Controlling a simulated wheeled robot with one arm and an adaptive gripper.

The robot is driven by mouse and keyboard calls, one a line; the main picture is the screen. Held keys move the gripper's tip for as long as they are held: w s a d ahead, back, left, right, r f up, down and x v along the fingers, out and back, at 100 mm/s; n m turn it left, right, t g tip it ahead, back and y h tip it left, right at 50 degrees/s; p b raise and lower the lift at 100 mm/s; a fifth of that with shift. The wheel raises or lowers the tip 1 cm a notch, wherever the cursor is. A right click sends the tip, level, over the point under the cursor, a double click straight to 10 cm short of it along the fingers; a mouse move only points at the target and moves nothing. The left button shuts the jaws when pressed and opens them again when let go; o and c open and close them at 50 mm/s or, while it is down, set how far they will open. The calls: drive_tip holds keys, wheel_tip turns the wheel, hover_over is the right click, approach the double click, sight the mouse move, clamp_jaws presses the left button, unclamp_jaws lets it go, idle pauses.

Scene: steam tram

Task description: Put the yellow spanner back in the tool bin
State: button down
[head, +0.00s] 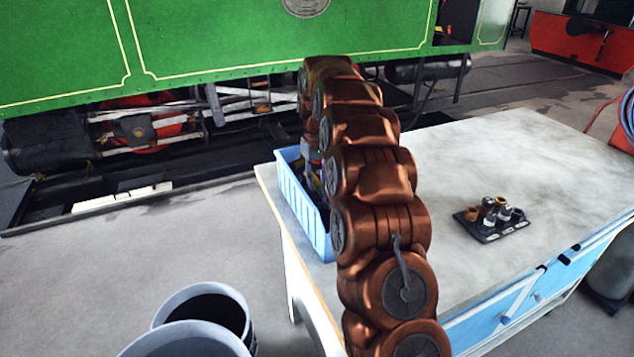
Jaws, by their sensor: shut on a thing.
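The tool bin (304,212) is a light blue, ribbed, open-topped box at the left end of the workbench. My gripper (314,172) is at the bin's opening, mostly hidden behind my copper-coloured arm. Only a grey part and dark pieces of it show. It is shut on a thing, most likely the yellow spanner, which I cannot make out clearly. My arm also covers the right side of the bin, and most of its contents are hidden. I cannot tell whether the held thing touches the bin.
The grey-topped workbench (470,150) has blue drawers. A black holder (491,234) with several sockets stands on its right part. Two grey buckets (205,310) stand on the floor at lower left. The green tram (200,40) is behind. Much of the bench top is clear.

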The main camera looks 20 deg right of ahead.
sight(317, 181)
drive_tip(key=shift+f, duration=0.8)
drive_tip(key=shift+f, duration=0.2)
drive_tip(key=c, duration=0.9)
unclamp_jaws()
drive_tip(key=shift+r, duration=0.1)
drive_tip(key=shift+w+r+b, duration=0.1)
drive_tip(key=shift+r+b, duration=0.75)
drive_tip(key=shift+r, duration=3.75)
wheel_tip(317, 181, up, 3)
drive_tip(key=shift+p, duration=1.1)
